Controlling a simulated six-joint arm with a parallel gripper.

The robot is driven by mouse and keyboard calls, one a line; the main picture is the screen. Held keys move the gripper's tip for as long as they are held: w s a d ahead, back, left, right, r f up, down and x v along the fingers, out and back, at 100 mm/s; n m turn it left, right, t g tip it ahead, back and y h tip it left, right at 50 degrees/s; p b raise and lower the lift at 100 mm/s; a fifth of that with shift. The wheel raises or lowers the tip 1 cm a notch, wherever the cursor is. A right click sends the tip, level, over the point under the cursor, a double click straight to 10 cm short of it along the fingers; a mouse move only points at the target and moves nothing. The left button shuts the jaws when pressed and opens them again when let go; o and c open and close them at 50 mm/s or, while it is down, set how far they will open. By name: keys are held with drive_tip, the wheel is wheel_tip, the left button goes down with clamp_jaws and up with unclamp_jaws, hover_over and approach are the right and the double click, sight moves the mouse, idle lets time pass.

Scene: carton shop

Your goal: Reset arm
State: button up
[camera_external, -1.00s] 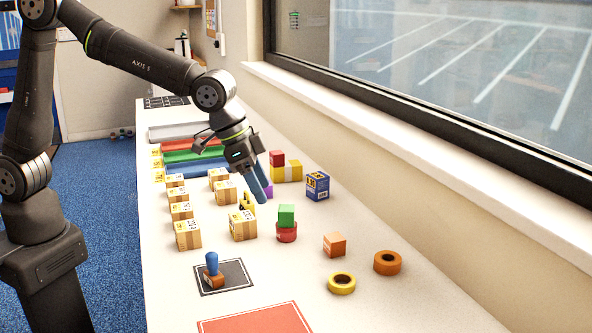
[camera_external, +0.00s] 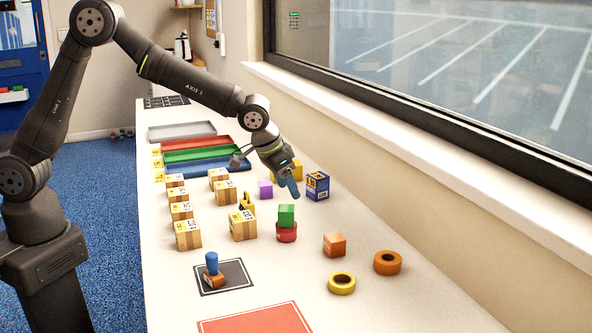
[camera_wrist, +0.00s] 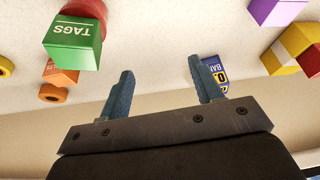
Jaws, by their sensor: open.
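My gripper (camera_external: 291,186) is raised above the far half of the white table, left of the blue box (camera_external: 317,186) and beyond the green cube. In the wrist view its two blue fingers (camera_wrist: 164,88) stand wide apart with nothing between them. A green cube (camera_external: 286,214) marked TAGS sits on a red round piece (camera_external: 287,234); the cube also shows at upper left in the wrist view (camera_wrist: 74,42). The blue box shows partly behind the right finger in the wrist view (camera_wrist: 215,66). My arm partly hides a yellow block (camera_external: 297,171).
Several cartons (camera_external: 188,235) stand at left near a yellow item (camera_external: 247,201). A purple cube (camera_external: 265,189), orange cube (camera_external: 334,244), yellow ring (camera_external: 341,283) and orange ring (camera_external: 387,263) lie around. A stamp (camera_external: 213,271) stands on a dark mat (camera_external: 240,273). Coloured trays (camera_external: 193,155) lie behind.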

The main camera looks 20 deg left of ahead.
drive_tip(key=w+f, duration=0.4)
drive_tip(key=w, duration=0.1)
drive_tip(key=shift+a+f, duration=0.3)
drive_tip(key=shift+a, duration=0.05)
drive_tip(key=shift+f, duration=0.6)
